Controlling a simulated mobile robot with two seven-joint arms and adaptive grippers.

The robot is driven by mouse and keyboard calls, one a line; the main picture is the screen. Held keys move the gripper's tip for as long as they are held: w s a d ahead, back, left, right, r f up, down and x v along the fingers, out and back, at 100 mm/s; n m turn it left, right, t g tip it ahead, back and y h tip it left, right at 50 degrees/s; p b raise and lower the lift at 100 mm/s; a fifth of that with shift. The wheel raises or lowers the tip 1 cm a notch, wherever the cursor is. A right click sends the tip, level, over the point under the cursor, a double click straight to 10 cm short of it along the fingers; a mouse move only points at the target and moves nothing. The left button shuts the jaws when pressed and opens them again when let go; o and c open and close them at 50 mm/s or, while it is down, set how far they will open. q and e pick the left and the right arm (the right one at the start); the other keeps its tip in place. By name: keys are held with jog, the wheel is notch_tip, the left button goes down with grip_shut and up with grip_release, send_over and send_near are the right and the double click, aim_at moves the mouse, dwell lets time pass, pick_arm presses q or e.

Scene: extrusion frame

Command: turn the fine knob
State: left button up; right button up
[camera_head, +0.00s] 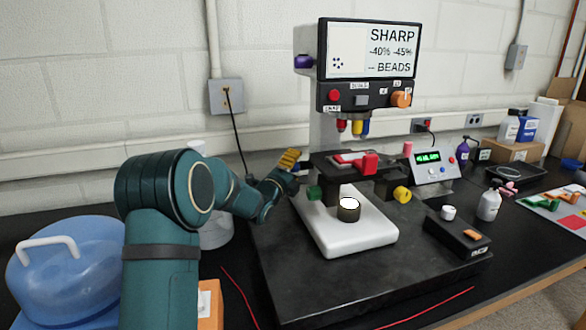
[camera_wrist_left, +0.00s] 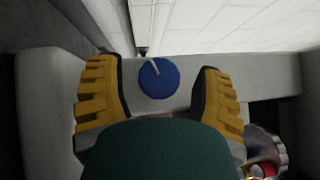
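A round blue knob (camera_wrist_left: 158,78) with a pale pointer line shows in the left wrist view, on a light grey face. No label shows there, so I cannot tell from a label that it is the fine knob. My left gripper (camera_head: 289,160) is at the left side of the microscope stand in the head view. In the wrist view its yellow-padded fingers (camera_wrist_left: 160,92) are open, one on each side of the blue knob, with gaps between pads and knob. In the head view the blue knob is not seen by the gripper. My right gripper is not in view.
The microscope carries a screen (camera_head: 368,48), a purple knob (camera_head: 303,61), an orange knob (camera_head: 401,99), a green knob (camera_head: 314,193) and a yellow knob (camera_head: 402,194). A blue jug (camera_head: 65,275) stands at left. A control box (camera_head: 458,236) lies at right.

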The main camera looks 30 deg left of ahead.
pick_arm(q)
jog(key=shift+s, duration=0.1)
jog(key=s+f, duration=0.1)
jog(key=s, duration=0.6)
jog(key=shift+s+d, duration=0.15)
jog(key=shift+d, duration=0.1)
